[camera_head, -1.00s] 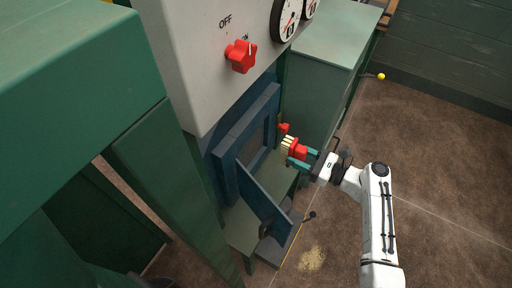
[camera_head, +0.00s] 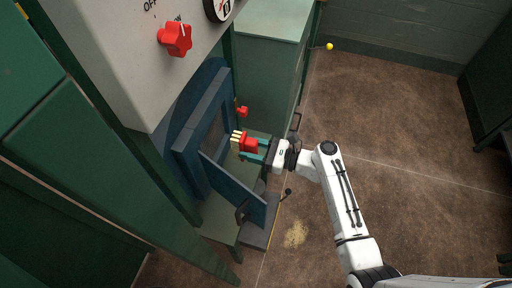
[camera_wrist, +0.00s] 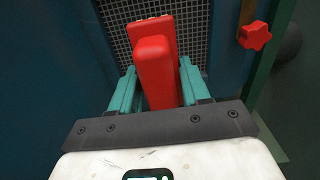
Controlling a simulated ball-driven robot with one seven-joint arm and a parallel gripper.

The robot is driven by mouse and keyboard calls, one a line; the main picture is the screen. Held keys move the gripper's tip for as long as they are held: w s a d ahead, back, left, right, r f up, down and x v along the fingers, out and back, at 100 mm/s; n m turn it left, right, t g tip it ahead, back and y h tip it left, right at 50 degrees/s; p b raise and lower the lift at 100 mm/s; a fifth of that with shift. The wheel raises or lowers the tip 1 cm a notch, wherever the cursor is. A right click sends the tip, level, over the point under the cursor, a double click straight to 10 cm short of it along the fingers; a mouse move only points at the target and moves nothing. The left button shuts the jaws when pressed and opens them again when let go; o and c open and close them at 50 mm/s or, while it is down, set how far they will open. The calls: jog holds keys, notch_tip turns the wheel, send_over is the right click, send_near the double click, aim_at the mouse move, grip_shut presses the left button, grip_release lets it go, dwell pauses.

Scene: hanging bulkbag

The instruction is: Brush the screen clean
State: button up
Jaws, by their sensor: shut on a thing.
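My gripper (camera_head: 256,149) is shut on the red handle of a brush (camera_head: 249,144). Pale bristles show at the brush's left end in the head view. In the wrist view the red brush (camera_wrist: 154,70) stands between the teal fingers (camera_wrist: 156,88) and points ahead to a mesh screen (camera_wrist: 185,32). The screen sits inside a blue frame (camera_head: 185,150) with an open blue hatch door (camera_head: 232,190) below. The brush hides part of the screen, and I cannot tell whether the bristles touch it.
A small red knob (camera_wrist: 255,36) is right of the opening. A large red switch (camera_head: 175,38) is on the grey panel above. A green cabinet (camera_head: 268,70) stands behind. Pale grain (camera_head: 295,234) lies on the floor, which is open to the right.

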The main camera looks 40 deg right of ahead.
aim_at(236, 145)
jog(key=shift+b+x, duration=0.8)
jog(key=shift+x, duration=1.55)
jog(key=shift+x, duration=1.1)
jog(key=shift+d, duration=0.1)
jog(key=shift+w+d+b, duration=0.35)
jog(key=shift+w+d, duration=0.2)
jog(key=shift+d, duration=0.25)
jog(key=shift+w+d+b, duration=0.3)
jog(key=shift+w+d, duration=0.25)
jog(key=shift+d, duration=0.25)
jog(key=shift+w+a+r+p, duration=0.1)
jog(key=shift+r+p, duration=0.5)
jog(key=shift+p, duration=0.05)
jog(key=shift+s+a+p, duration=0.55)
jog(key=shift+a+p, duration=0.1)
jog(key=shift+a, duration=0.25)
jog(key=shift+s+a+p, duration=0.55)
jog(key=shift+a+p, duration=0.05)
jog(key=shift+a, duration=0.3)
jog(key=shift+r+p, duration=0.55)
jog(key=shift+p, duration=0.05)
jog(key=shift+c, duration=0.4)
jog(key=shift+w+d+f+b, duration=0.1)
jog(key=shift+w+d+b, duration=0.4)
jog(key=shift+d, duration=0.4)
jog(key=shift+w+d+f+b, duration=0.1)
jog(key=shift+w+d+b, duration=0.15)
jog(key=shift+w+d, duration=0.5)
jog(key=shift+s+d, duration=0.2)
